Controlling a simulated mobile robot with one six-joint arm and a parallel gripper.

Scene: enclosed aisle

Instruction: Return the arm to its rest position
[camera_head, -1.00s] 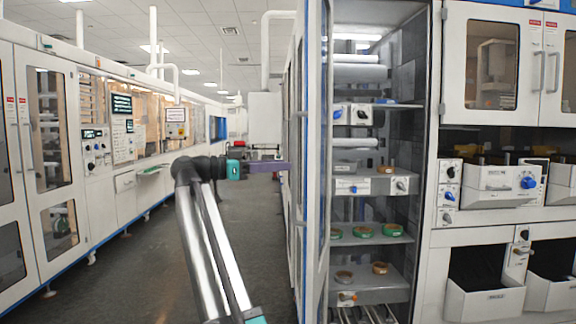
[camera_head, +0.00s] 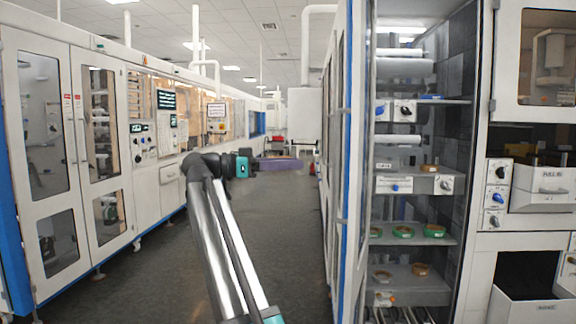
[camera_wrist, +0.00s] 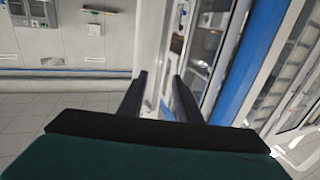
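My gripper (camera_head: 298,164) is at the end of my raised arm, stretched out over the aisle in the head view. In the wrist view, the two dark fingers of my gripper (camera_wrist: 160,88) stand apart with a gap between them. Nothing is held between them. The arm is extended forward, with its silver link rising from the bottom of the head view.
An open cabinet (camera_head: 455,180) with shelves of rings and rolls stands at right, its open door (camera_head: 350,190) beside my gripper. White machine cabinets (camera_head: 85,150) line the left. The dark floor (camera_head: 270,230) of the aisle is clear ahead.

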